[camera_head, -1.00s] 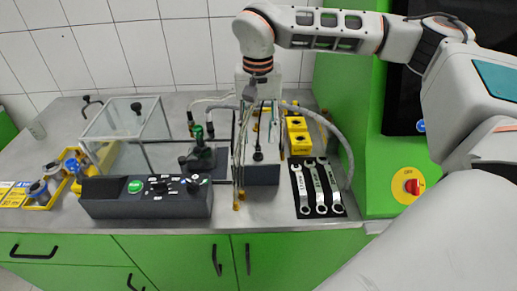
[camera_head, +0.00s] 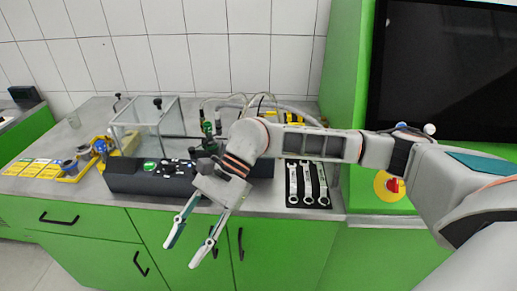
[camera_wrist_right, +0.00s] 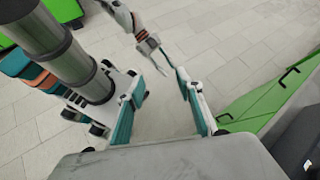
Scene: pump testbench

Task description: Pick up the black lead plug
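I cannot make out the black lead plug. My right arm covers much of the dark grey box (camera_head: 263,168) and the area around it, where cables (camera_head: 262,103) show behind the arm. My right gripper (camera_head: 180,256) is open and empty, pointing down in front of the bench's front edge, clear of the worktop. In the right wrist view its two fingers (camera_wrist_right: 161,92) stand apart with only floor between them. My left arm (camera_wrist_right: 148,40) shows small at the top of that view; its finger state is unclear. The left gripper is not in the head view.
A control panel (camera_head: 150,178), a clear-walled case (camera_head: 138,128) and a yellow tray (camera_head: 75,176) stand on the bench at left. Wrenches lie on a black mat (camera_head: 308,204) at right. Green cabinets (camera_head: 285,245) are below; a red switch (camera_head: 394,186) is further right.

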